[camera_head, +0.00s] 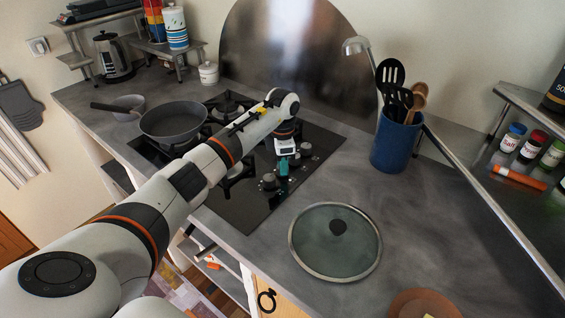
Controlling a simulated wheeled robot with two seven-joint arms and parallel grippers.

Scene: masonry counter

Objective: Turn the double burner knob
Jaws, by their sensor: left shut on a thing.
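The black glass cooktop (235,213) is set into the grey counter, with burner knobs in a row along its right side. One dark knob (268,182) shows just left of my left gripper, and another knob (306,148) shows to its right. My left arm reaches across the cooktop from the lower left. My left gripper (283,180), with teal fingers, points down at the knob row and is shut on a knob there. The gripper mostly hides that knob, so its marking and angle cannot be told. My right gripper is out of view.
A glass lid (335,255) lies on the counter in front. A blue utensil holder (391,147) stands right of the cooktop. A spice shelf (520,205) is at far right.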

